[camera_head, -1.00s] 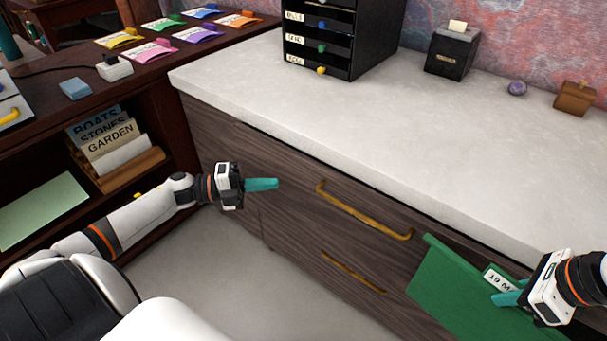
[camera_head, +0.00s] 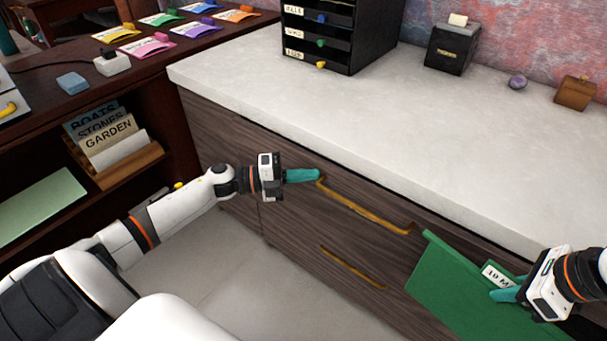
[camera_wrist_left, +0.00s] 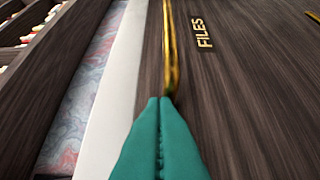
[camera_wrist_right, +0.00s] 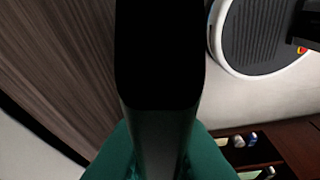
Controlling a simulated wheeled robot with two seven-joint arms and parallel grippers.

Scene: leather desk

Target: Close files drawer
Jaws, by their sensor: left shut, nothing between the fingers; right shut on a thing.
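The files drawer (camera_head: 300,200) has a dark wood front with a long gold handle (camera_head: 365,212). Its gold FILES label (camera_wrist_left: 204,32) shows in the left wrist view. I cannot tell how far the drawer stands out. My left gripper (camera_head: 317,175) is shut and empty, its teal fingertips at the left end of the handle. In the left wrist view the fingertips (camera_wrist_left: 160,102) meet the near end of the handle (camera_wrist_left: 170,50). My right gripper (camera_head: 494,296) is shut on a green folder (camera_head: 450,295) with a white label, held in front of the cabinet at lower right.
The pale countertop (camera_head: 400,140) overhangs the drawers. A black drawer unit (camera_head: 375,35), a black box (camera_head: 452,48), a purple ball (camera_head: 517,82) and a brown box (camera_head: 575,94) stand on it. A dark shelf with books (camera_head: 105,135) is at left. A lower handle (camera_head: 350,268) sits below.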

